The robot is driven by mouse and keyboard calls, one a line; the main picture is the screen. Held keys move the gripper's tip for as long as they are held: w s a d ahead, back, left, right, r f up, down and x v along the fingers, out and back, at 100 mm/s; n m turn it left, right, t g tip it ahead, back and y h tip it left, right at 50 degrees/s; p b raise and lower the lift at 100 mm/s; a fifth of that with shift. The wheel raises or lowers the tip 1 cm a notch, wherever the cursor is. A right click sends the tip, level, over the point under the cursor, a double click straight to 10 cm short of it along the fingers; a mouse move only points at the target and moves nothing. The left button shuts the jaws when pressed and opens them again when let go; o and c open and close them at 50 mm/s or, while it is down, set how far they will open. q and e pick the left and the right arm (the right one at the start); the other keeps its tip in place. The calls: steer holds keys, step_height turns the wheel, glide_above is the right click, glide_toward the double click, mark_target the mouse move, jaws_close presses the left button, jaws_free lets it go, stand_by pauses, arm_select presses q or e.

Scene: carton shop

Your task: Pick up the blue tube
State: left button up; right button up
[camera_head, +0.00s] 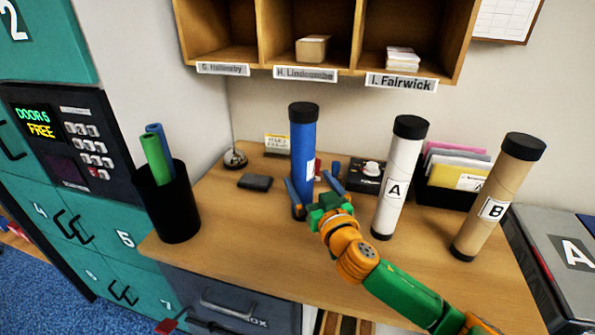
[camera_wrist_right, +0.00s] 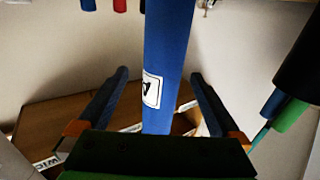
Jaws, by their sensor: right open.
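The blue tube (camera_head: 303,140) has black caps and a white label. It stands upright on the wooden desk, left of the white tube. In the right wrist view the blue tube (camera_wrist_right: 168,45) rises through the middle, its label facing partly sideways. My right gripper (camera_head: 311,173) is open, low at the tube, with one blue finger on each side. The wrist view shows its fingers (camera_wrist_right: 158,74) with visible gaps to the tube on both sides. The tube's foot is partly hidden by the gripper. My left gripper is not in view.
A white tube (camera_head: 396,180) marked A and a brown tube (camera_head: 495,200) marked B stand to the right. A black bin (camera_head: 178,205) with green and blue rolls stands left. A dark box (camera_head: 368,174) sits behind. Wooden pigeonholes (camera_head: 262,40) hang above.

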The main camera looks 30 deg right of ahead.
mark_target(307, 177)
steer(key=shift+w+r+p, duration=0.65)
steer(key=shift+w+r, duration=0.05)
steer(key=shift+w, duration=0.2)
steer(key=w, duration=0.1)
steer(key=w+d+f, duration=0.1)
steer(key=shift+w+f, duration=0.1)
steer(key=shift+w, duration=0.25)
steer(key=shift+w+f, duration=0.15)
steer(key=shift+w, duration=0.05)
steer(key=shift+s+a+r, duration=0.15)
steer(key=shift+s+r, duration=0.1)
steer(key=shift+s, duration=0.15)
steer(key=c, duration=1.5)
steer(key=shift+w+r, duration=0.1)
